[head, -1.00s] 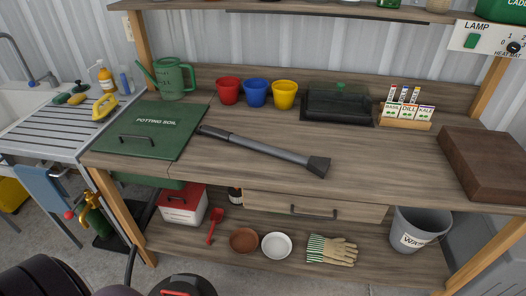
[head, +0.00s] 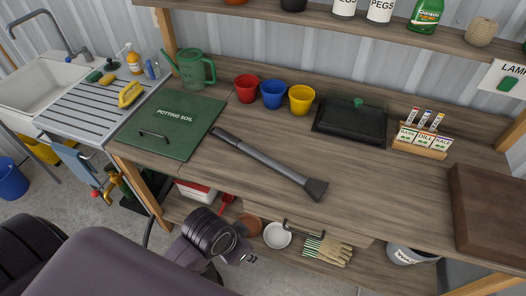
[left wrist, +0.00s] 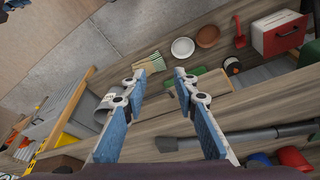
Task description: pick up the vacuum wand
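The vacuum wand (head: 265,160), a dark grey tube with a black handle end and a flared nozzle, lies diagonally on the wooden bench (head: 390,195). Its nozzle points toward the front right. In the left wrist view the wand (left wrist: 240,137) crosses the lower right, partly behind a finger. My left gripper (head: 250,259) is in front of the bench's front edge, apart from the wand. In the left wrist view my left gripper (left wrist: 157,78) has its two blue-padded fingers spread with nothing between them. My right gripper is not in view.
A green potting soil lid (head: 175,127), red, blue (head: 272,94) and yellow pots, a black tray (head: 350,122) and seed packets (head: 422,138) surround the wand. A brown block (head: 490,215) is at the right. The lower shelf holds gloves (head: 328,250) and bowls.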

